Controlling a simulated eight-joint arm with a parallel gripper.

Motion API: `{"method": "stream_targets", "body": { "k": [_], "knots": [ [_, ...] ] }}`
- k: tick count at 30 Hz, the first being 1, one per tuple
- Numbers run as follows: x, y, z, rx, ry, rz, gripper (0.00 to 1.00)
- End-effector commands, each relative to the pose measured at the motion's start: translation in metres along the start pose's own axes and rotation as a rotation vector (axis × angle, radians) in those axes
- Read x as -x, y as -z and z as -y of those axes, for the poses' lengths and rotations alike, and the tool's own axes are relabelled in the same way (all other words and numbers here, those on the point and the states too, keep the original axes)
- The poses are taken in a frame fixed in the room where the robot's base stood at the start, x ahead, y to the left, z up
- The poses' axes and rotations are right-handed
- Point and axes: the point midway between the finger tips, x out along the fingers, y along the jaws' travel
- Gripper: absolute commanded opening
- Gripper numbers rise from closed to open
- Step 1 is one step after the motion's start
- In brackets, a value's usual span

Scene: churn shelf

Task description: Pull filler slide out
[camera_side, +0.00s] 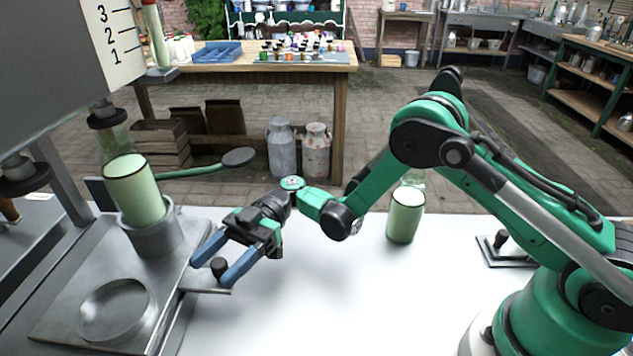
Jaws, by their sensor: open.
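The filler slide (205,279) is a grey metal plate that sticks out on the right side of the filler's metal base (62,318). A small black knob (219,266) stands up from it. My gripper (209,272) has two blue fingers, spread apart, one on each side of the knob. They look apart from the knob, though contact is hard to tell. A pale green filled bottle (134,190) stands in a grey cup (153,238) on the base, under the filler's nozzle (105,115).
A round shallow dish (115,310) sits at the base's front. Another green bottle (405,215) stands on the white table (330,300) behind my arm. A metal plate with a black knob (501,241) lies at right. The table right of the slide is clear.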

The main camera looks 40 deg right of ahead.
Motion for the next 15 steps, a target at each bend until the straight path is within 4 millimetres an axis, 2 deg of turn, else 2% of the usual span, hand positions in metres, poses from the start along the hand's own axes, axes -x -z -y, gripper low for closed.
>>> {"method": "stream_targets", "body": {
  "k": [3, 6, 14, 15],
  "knots": [
    [-0.016, 0.0, 0.0, -0.001, 0.002, 0.001, 0.58],
    [-0.022, 0.0, 0.0, -0.002, 0.0, 0.001, 0.58],
    [-0.024, 0.0, 0.0, -0.002, -0.002, 0.002, 0.58],
    [-0.024, 0.0, 0.0, -0.002, -0.002, 0.002, 0.5]
  ]
}}
